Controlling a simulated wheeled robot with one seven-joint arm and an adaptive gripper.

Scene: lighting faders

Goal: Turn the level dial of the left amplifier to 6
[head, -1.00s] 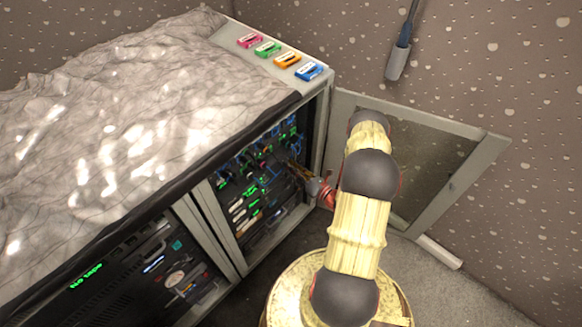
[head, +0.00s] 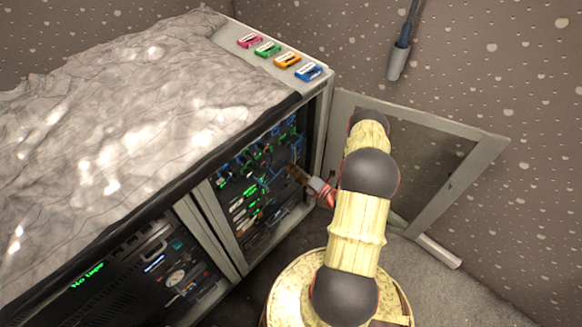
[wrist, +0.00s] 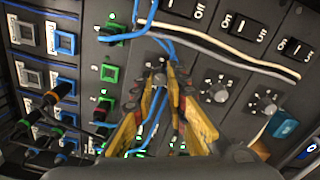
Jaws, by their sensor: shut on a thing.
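In the wrist view, a row of dark dials sits on a grey panel. The middle dial (wrist: 215,90) and the right dial (wrist: 265,103) show with white marks around them. The leftmost dial (wrist: 159,66) is mostly covered by my fingertips; its pointer and numbers cannot be read. My gripper (wrist: 164,78), with yellow fingers, is shut on this left dial, seen nearly end-on. In the head view, my gripper (head: 292,171) reaches into the open rack bay; the dial there is too small to make out.
Rocker switches (wrist: 240,23) sit above the dials. Blue and white cables (wrist: 215,44) cross the panel close to my fingers. Plugs and square buttons (wrist: 62,42) are at left. The open rack door (head: 455,185) stands right of my arm.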

